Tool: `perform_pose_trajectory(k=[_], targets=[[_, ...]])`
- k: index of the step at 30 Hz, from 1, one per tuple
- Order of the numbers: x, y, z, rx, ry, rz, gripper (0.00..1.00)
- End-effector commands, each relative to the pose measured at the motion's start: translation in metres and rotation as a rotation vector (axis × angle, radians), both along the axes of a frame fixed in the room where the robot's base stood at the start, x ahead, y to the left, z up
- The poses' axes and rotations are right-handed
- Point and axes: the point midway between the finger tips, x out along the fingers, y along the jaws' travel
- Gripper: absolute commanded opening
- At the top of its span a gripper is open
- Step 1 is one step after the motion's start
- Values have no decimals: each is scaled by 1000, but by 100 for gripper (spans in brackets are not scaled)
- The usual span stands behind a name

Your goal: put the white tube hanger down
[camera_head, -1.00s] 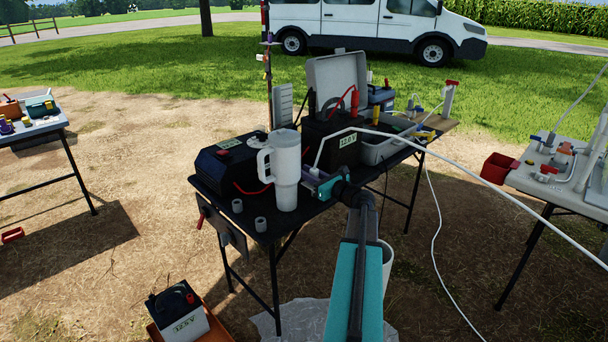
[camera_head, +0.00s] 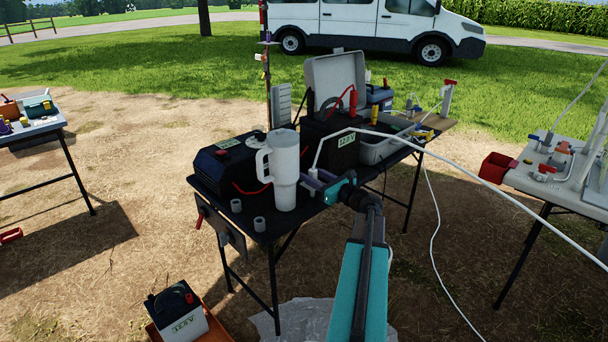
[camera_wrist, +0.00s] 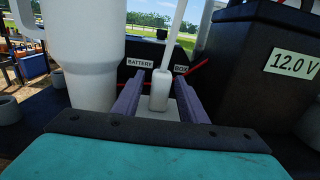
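The white tube hanger (camera_wrist: 159,90) stands upright between the two purple fingers of my gripper (camera_wrist: 158,92) in the wrist view, with a narrow gap on each side of its block. My gripper is open around it, low over the black table (camera_head: 290,228). In the head view the hanger (camera_head: 314,172) shows just beyond my gripper (camera_head: 318,182), and the white tube rises from it. Its lower end is partly hidden, so its contact with the table cannot be made out.
A large white mug (camera_head: 285,175) stands close left of my gripper. The black 12.0 V box (camera_head: 330,145) is behind and right, the black battery box (camera_head: 225,165) at back left. Small grey cups (camera_head: 259,224) sit at the front left. The white tube (camera_head: 480,180) runs to the right table.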

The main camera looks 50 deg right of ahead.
Motion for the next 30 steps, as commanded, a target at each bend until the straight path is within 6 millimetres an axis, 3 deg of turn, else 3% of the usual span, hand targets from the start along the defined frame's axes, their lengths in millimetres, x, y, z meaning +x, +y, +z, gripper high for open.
perform_pose_trajectory(k=[9, 15, 30], targets=[[-53, 5, 0, 0, 0, -3, 39], [-78, 6, 0, 0, 0, -1, 39], [-88, 7, 0, 0, 0, 1, 39]])
